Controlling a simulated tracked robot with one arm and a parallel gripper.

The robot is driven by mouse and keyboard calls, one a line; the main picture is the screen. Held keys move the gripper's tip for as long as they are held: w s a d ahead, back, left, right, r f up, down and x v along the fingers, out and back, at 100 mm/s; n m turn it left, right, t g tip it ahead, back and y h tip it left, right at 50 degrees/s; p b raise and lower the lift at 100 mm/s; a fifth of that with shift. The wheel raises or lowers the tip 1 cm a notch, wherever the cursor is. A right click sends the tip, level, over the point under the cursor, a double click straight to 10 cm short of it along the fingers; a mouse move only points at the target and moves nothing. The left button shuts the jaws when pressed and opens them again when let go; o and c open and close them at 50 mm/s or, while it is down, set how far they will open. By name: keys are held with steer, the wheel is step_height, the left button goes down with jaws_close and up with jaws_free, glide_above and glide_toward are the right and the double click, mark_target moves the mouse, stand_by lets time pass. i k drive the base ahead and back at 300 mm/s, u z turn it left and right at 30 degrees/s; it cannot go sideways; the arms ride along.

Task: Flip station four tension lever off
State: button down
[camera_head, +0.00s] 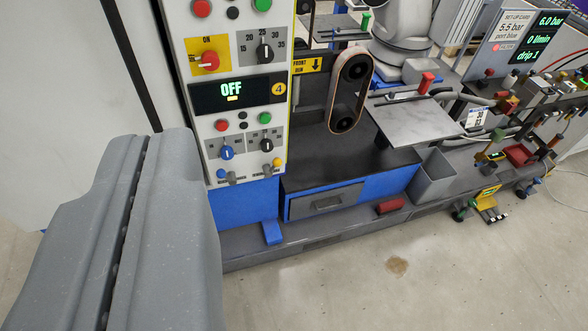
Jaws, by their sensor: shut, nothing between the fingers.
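The station four panel (188,90) stands upright at upper left, marked with a yellow 4. Its dark display (237,93) reads OFF. A red switch (208,61) sits on a yellow ON plate, beside a black dial (264,52). Lower down are a blue knob (226,153) and a black knob (266,145). Two small levers sit at the panel's bottom, one blue-tipped (222,174) and one yellow-tipped (276,163). Their labels are too small to read, so I cannot tell which is the tension lever. My grey gripper (145,140) is shut and empty, in front and left of the panel.
A belt unit (350,92) stands right of the panel, above a blue bench with a drawer (325,201). A grey bin (434,176) and a red block (390,205) are on the low ledge. Cluttered fixtures line the right. The floor in front is open.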

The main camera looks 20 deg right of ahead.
mark_target(277, 162)
steer(key=z, duration=0.05)
steer(key=i, duration=1)
steer(key=u, duration=0.1)
